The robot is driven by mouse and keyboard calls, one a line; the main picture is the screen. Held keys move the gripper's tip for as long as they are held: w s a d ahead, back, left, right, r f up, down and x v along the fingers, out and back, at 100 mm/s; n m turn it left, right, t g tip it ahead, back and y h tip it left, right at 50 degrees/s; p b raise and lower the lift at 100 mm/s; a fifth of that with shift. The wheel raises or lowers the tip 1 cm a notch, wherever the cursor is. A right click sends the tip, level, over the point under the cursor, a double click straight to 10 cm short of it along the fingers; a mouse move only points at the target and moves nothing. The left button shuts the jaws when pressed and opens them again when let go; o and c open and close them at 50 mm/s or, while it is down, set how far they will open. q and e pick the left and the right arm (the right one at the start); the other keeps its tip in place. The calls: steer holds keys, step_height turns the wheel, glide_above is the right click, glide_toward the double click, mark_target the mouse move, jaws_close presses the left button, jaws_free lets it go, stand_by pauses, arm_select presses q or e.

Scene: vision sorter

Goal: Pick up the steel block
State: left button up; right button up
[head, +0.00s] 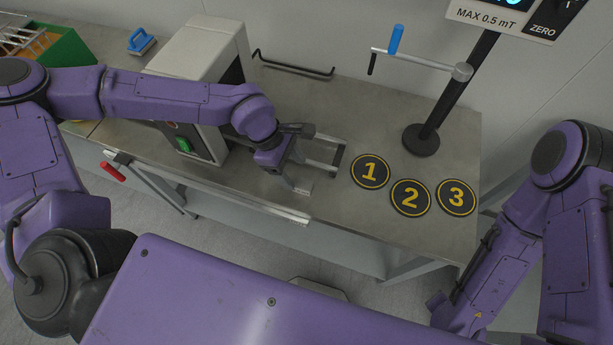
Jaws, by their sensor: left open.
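My left arm reaches in from the left over the bench, and its open left gripper (297,172) points down at the near end of a small metal rail frame (322,168). Grey metal shows at the gripper's fingers, but I cannot tell finger from block there. I cannot make out the steel block for certain; the gripper and wrist may hide it. My right arm (560,210) hangs at the right, and its gripper is not in view.
Three round black pads numbered 1 (370,171), 2 (411,198) and 3 (456,198) lie on the bench (300,95). A black stand (421,141) with a crank rises behind them. A grey machine (205,50) stands left, beyond it a green bin (68,50).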

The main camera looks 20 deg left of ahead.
mark_target(303, 183)
arm_select(q)
steer(key=shift+s+d+f+p, duration=0.35)
steer(key=shift+s+d+f, duration=0.1)
steer(key=shift+s+f, duration=0.2)
steer(key=f, duration=0.1)
steer(key=w+d+f, duration=0.1)
steer(key=f, duration=0.1)
steer(key=f+p, duration=0.1)
steer(key=shift+w+d+f, duration=0.25)
steer(key=shift+w, duration=0.1)
steer(key=shift+s, duration=0.25)
steer(key=shift+s+r, duration=0.1)
steer(key=shift+c, duration=0.9)
jaws_close()
arm_select(e)
steer(key=shift+s+r, duration=0.2)
steer(key=shift+r, duration=0.65)
